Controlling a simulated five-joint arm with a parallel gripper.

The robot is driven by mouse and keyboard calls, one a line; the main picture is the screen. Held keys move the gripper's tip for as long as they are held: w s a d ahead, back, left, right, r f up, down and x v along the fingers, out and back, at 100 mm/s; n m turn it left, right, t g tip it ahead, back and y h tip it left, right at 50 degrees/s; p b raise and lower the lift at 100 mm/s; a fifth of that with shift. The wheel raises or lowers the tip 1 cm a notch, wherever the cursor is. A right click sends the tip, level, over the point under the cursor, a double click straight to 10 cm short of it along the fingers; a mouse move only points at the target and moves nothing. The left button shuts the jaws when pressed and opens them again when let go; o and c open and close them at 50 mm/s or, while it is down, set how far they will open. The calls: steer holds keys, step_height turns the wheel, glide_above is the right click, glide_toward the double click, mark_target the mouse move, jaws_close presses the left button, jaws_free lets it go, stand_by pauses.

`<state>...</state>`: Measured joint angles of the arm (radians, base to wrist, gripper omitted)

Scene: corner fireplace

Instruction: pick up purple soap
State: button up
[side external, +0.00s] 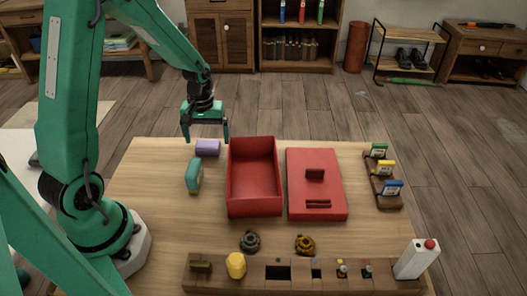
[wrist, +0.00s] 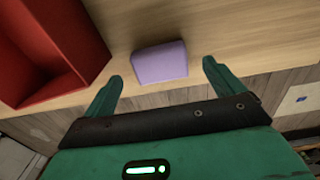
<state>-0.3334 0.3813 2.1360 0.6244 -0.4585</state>
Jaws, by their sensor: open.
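The purple soap (side external: 207,148) is a small rounded block on the wooden table, near its far left edge. It also shows in the wrist view (wrist: 160,63), lying flat between and just beyond my two green fingertips. My gripper (side external: 206,138) is open and empty and hangs at the far edge of the table, right by the soap. In the wrist view my gripper (wrist: 161,72) has its fingers spread on either side of the soap's near end. I cannot tell the exact height gap between fingers and soap.
A red open box (side external: 232,185) stands just right of the soap, with its red lid (side external: 330,200) beside it. A teal block (side external: 193,176) stands close in front of the soap. A wooden rack (side external: 381,190) with coloured items is at the right. The front left tabletop is clear.

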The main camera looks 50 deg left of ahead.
mark_target(208, 144)
steer(key=shift+f, duration=1.5)
steer(key=c, duration=1.1)
steer(key=shift+r, duration=0.15)
step_height(208, 144, up, 10)
